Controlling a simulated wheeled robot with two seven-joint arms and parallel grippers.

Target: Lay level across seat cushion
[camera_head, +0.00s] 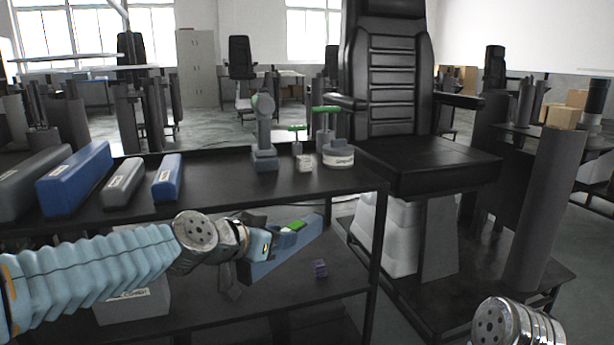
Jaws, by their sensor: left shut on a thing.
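The black seat cushion (430,165) belongs to a tall black chair at the right of the rack, and its top is bare. My left gripper (262,246) is shut on a blue level (304,240) with a green strip on top. The level is tilted, its far end up to the right, in front of the rack and lower than the seat. The gripper hides part of the level. My right arm shows only as a silver joint at the bottom right; its gripper is out of view.
The black rack's top shelf (225,190) bears blue and grey blocks (75,180) at left and green-handled tools (325,120) at right. A small purple item (320,268) lies on the lower shelf. A rack post (376,245) stands between the level and the chair. A dark column (545,205) stands right of the chair.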

